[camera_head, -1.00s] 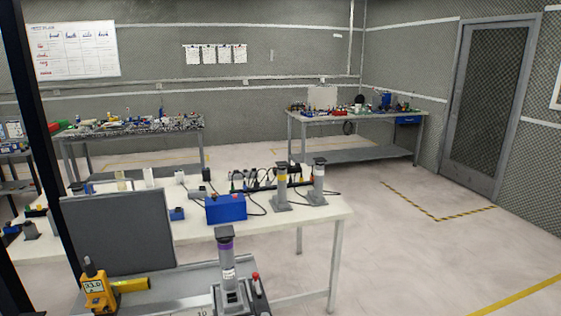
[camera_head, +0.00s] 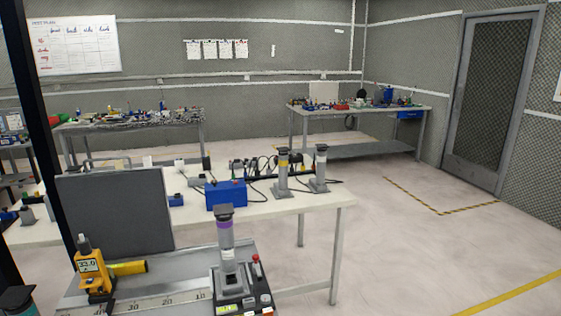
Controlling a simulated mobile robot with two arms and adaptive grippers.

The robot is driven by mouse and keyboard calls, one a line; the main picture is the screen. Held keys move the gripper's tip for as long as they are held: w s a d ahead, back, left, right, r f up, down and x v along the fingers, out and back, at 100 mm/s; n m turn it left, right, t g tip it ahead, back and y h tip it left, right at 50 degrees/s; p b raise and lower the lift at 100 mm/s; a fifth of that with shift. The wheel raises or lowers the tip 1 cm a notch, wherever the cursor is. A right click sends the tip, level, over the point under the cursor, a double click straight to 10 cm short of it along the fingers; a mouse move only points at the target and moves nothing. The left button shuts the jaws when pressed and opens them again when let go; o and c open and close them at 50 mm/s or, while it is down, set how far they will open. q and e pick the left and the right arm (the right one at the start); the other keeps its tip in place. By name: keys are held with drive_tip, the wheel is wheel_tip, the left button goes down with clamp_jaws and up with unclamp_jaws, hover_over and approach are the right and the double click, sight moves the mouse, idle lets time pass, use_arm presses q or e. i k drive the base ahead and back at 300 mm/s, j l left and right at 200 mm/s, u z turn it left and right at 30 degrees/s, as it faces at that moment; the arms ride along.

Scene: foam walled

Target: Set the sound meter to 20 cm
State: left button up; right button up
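The sound meter (camera_head: 92,267) is a yellow handheld device with a small display that seems to read 33.0. It stands upright at the lower left, with a yellow cylinder (camera_head: 128,267) pointing right from it. A ruler scale (camera_head: 150,303) runs along the bench in front, with 10, 20 and 30 legible, the numbers rising to the left. The meter stands near the 30 side. At the right end a grey post with a purple band (camera_head: 226,240) stands on a dark base (camera_head: 243,300) with a red button and a green display. Neither of my grippers is in view.
A dark grey panel (camera_head: 115,212) stands behind the meter. A white table (camera_head: 320,212) behind holds a blue box (camera_head: 226,195) and two grey posts. A dark-topped thing (camera_head: 15,299) at the bottom left corner is unclear. Open floor lies to the right.

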sight(89, 262)
drive_tip(key=u, duration=1.25)
drive_tip(key=i+j+z, duration=0.1)
drive_tip(key=z, duration=0.3)
drive_tip(key=i+j+z, duration=0.2)
drive_tip(key=z, duration=0.25)
drive_tip(key=i+j+z, duration=0.2)
drive_tip(key=z, duration=0.2)
